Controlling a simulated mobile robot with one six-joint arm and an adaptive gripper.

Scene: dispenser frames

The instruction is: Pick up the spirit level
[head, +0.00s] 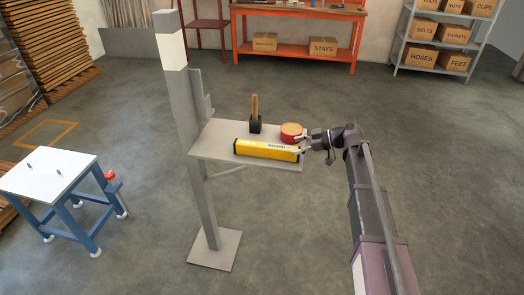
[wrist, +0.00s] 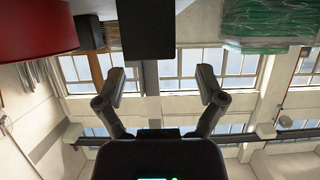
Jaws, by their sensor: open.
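The yellow spirit level (head: 266,150) with dark ends and black lettering lies along the front edge of a grey shelf (head: 215,139) on a post. My gripper (head: 303,142) is at the shelf's right end, beside the level's right end and close to the red tin. In the wrist view, my gripper (wrist: 161,83) has its two fingers spread with nothing between them. A dark square block (wrist: 148,30) at the top centre there is probably the level's end, seen end-on. I cannot tell from these views whether a finger touches the level.
A round red tin (head: 292,133) stands behind the level's right end; it also shows in the wrist view (wrist: 35,28). A black block with an upright wooden handle (head: 255,118) stands behind the level. The grey post (head: 197,110) rises at the shelf's left. A white-topped blue table (head: 48,173) stands left.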

